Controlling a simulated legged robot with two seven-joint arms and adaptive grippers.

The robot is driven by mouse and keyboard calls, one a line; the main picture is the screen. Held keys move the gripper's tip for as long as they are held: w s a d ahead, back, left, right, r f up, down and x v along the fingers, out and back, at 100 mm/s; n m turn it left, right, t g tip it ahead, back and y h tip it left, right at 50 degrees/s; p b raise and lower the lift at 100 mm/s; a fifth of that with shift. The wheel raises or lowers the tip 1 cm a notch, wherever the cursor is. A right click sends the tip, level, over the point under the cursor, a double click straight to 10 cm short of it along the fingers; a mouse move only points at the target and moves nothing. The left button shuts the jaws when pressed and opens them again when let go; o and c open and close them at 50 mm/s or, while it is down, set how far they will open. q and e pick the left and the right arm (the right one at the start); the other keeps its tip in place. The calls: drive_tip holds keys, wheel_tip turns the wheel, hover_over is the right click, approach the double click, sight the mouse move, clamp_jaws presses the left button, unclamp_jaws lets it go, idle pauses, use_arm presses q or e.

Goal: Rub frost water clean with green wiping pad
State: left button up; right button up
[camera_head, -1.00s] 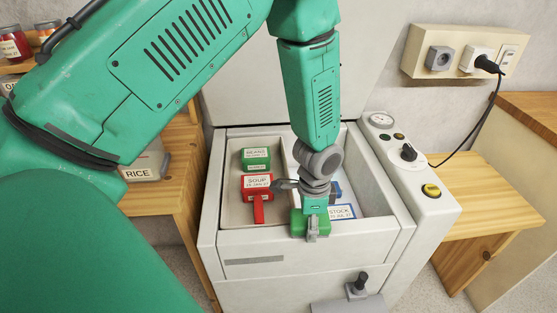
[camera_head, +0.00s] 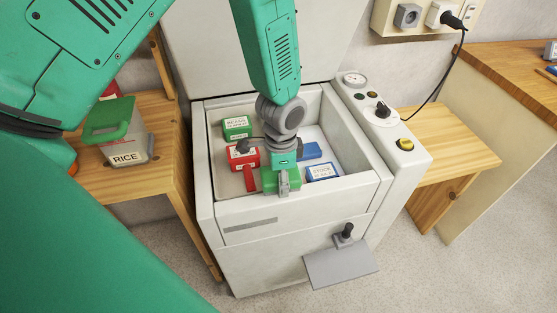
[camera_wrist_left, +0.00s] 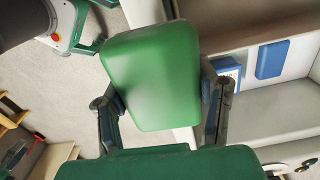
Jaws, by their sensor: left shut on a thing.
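My left gripper (camera_head: 284,183) is shut on the green wiping pad (camera_head: 268,181). It hangs over the open white chest freezer (camera_head: 285,224), near the middle of its front wall. In the left wrist view the pad (camera_wrist_left: 155,75) sits between the two dark fingers, its broad green face showing. I cannot tell whether the pad touches the freezer. No frost water can be made out; the gripper and pad hide part of the freezer's inside. My right gripper is not in view.
Inside the freezer are a green beans box (camera_head: 237,126), a red soup box (camera_head: 243,157) and a blue-and-white stock box (camera_head: 322,172). The lid (camera_head: 205,50) stands open behind. A rice container (camera_head: 113,133) is on the left wooden bench. A grey pedal-like plate (camera_head: 340,267) juts out in front.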

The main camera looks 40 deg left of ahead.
use_arm(q)
drive_tip(key=r+p, duration=0.2)
drive_tip(key=r, duration=0.1)
drive_tip(key=shift+d, duration=0.4)
drive_tip(key=shift+r+p, duration=0.3)
drive_tip(key=shift+a+r, duration=0.1)
drive_tip(key=shift+a, duration=0.5)
drive_tip(key=shift+d, duration=0.15)
